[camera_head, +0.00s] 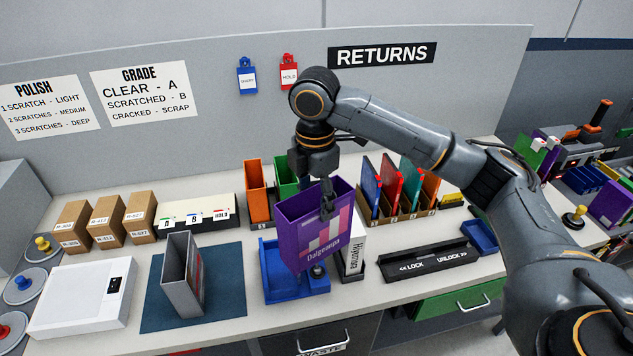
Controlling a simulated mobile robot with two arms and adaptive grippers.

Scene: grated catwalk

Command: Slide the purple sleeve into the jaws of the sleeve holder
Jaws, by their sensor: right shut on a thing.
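The purple sleeve (300,235), with a pink block pattern and a name on its face, is held upright and slightly tilted, its open side up. My right gripper (327,203) comes down from above and is shut on the sleeve's upper right part. My left gripper is not in view.
A white case (352,252) stands close right of the purple sleeve. A grey sleeve (182,275) stands on a dark blue mat (222,290) at left. Orange (256,190) and green holders stand behind. A black lock bar (425,262) lies at right.

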